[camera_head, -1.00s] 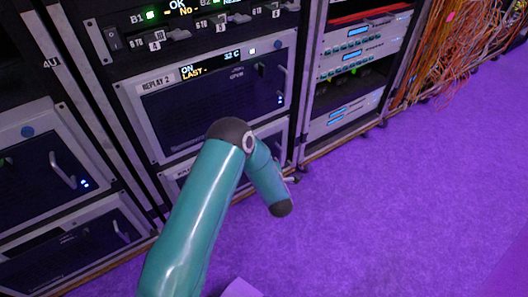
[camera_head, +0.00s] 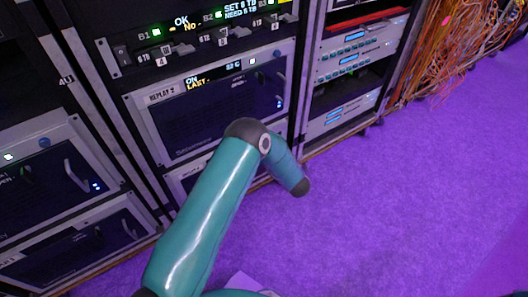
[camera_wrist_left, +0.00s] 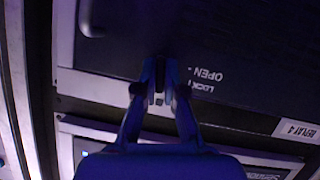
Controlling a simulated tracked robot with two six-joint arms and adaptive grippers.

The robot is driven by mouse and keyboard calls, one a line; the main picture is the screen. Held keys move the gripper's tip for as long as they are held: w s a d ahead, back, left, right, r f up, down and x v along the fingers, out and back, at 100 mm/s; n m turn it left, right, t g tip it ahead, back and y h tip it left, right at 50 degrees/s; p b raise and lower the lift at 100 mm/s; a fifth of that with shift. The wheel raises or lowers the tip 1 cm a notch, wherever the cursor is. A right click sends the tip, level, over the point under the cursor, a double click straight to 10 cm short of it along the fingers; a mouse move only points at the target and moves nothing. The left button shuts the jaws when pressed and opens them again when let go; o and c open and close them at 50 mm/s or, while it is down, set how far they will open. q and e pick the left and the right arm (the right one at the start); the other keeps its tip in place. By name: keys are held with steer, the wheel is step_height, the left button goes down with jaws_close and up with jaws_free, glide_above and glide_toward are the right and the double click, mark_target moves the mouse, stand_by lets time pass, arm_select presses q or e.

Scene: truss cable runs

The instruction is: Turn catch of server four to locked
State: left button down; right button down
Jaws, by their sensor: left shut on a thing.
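In the left wrist view, server four's dark front panel (camera_wrist_left: 235,45) fills the upper part, upside down, with a "REPLAY 4" label (camera_wrist_left: 298,130) at lower right. My left gripper (camera_wrist_left: 160,92) is shut on its small catch (camera_wrist_left: 159,99), near the panel's edge. The fingers hide most of the catch, so I cannot tell which way it points. "LOCK" and "OPEN" markings (camera_wrist_left: 208,80) are printed just right of the fingers. In the head view my teal arm hides the gripper and the catch. My right gripper is not in view.
The "REPLAY 2" server (camera_head: 215,105) sits higher in the rack, above my arm. Other servers (camera_head: 45,180) stand in the left rack. Orange cables (camera_head: 455,50) hang at upper right. The purple floor (camera_head: 420,200) is clear on the right.

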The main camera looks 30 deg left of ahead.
arm_select(q)
steer(key=shift+s+f+m+g+p, duration=0.15)
steer(key=shift+f+m+g+p, duration=0.15)
steer(key=shift+m+g, duration=0.35)
steer(key=c, duration=1.3)
jaws_free()
steer(key=shift+o, duration=0.2)
steer(key=shift+r, duration=0.1)
steer(key=shift+r, duration=0.1)
steer(key=v, duration=1.1)
steer(key=shift+d, duration=0.45)
steer(key=shift+s, duration=0.1)
